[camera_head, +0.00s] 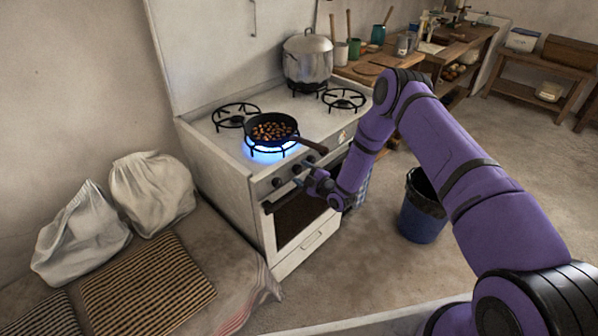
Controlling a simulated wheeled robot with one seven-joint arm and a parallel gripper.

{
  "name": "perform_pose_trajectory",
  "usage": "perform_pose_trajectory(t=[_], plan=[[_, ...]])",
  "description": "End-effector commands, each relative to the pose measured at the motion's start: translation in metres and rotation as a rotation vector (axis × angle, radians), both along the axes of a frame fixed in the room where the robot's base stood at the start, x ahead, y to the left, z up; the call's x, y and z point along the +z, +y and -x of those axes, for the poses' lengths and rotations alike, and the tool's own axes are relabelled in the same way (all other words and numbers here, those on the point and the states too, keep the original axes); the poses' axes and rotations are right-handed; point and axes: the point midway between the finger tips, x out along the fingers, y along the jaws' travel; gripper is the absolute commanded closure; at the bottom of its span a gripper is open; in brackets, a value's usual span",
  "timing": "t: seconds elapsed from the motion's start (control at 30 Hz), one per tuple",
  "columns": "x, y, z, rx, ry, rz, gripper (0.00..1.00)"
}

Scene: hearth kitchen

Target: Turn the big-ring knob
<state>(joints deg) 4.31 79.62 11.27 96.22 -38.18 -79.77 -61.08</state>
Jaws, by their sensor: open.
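The white stove (225,163) stands in the middle, with a row of dark knobs on its front panel. Two knobs (277,183) show left of my gripper; the others are hidden behind it and my arm. I cannot tell from the picture which is the big-ring knob. My gripper (306,178) is open at the front panel, just right of the visible knobs; I cannot tell whether it touches one. A blue flame (262,151) burns under a dark frying pan (270,120) holding brown pieces, on the front left burner.
The pan's handle (311,145) sticks out over the front edge, just above my gripper. A large lidded pot (307,62) stands at the back. The oven handle (271,207) is below. A dark blue bin (422,207) stands on the floor to the right.

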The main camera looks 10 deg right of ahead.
Motion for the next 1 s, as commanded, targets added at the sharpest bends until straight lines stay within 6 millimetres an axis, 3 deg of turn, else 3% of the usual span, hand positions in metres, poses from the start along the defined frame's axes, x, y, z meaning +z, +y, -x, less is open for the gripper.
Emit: perform_pose_trajectory(t=[0.2,0.5,0.73,1.0], plan=[[0.000,0.010,-0.014,-0.001,-0.001,0.000,0.33],[0.000,0.011,-0.015,0.000,0.000,0.000,0.33],[0.000,0.011,-0.015,0.000,0.000,0.000,0.83],[0.000,0.010,-0.015,-0.001,0.011,-0.016,0.83]])
